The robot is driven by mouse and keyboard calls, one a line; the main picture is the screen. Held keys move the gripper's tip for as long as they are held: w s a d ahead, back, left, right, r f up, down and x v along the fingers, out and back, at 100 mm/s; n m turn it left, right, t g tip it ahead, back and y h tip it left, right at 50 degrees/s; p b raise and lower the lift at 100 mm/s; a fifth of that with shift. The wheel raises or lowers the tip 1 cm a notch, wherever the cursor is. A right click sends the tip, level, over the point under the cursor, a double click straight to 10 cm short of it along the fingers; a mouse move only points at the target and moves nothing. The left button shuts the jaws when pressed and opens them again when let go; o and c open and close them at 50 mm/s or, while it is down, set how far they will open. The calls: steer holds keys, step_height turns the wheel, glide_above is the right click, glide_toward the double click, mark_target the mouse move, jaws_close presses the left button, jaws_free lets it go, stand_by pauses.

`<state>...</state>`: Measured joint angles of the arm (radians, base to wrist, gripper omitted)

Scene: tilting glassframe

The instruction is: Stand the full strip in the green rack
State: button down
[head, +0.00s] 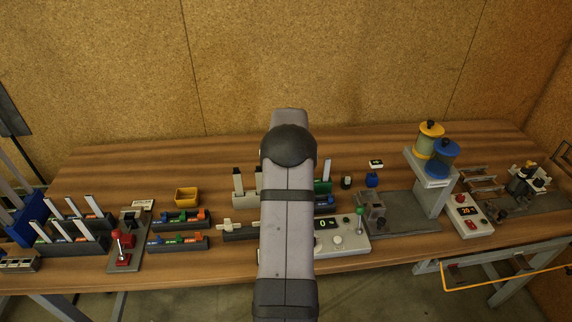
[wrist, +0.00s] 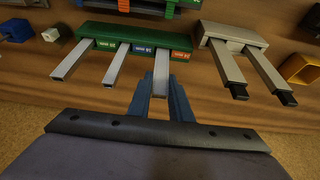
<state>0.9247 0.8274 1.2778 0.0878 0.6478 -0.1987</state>
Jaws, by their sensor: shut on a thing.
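The green rack (wrist: 135,42) crosses the upper left of the wrist view, with coloured labels along its side. A grey strip (wrist: 74,60) stands in its left part and another strip (wrist: 115,63) near its middle. My gripper (wrist: 160,80) is shut on a third pale strip (wrist: 160,68) at the rack's right part. This strip lines up with the rack, but I cannot tell how deep it sits. In the head view the green rack (head: 325,186) is mostly hidden behind my arm, and my gripper is hidden.
A beige rack (wrist: 218,32) with two dark-tipped strips stands just right of the green rack. A yellow bin (wrist: 300,70) is farther right. A blue block (wrist: 15,30) lies at the left. In the head view, a control box (head: 345,240) stands close right of my arm.

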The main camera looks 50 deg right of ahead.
steer(key=shift+f, duration=0.35)
steer(key=c, duration=1.5)
jaws_free()
steer(key=shift+c, duration=0.2)
steer(key=shift+r, duration=0.15)
steer(key=b+v, duration=0.3)
steer(key=v, duration=0.4)
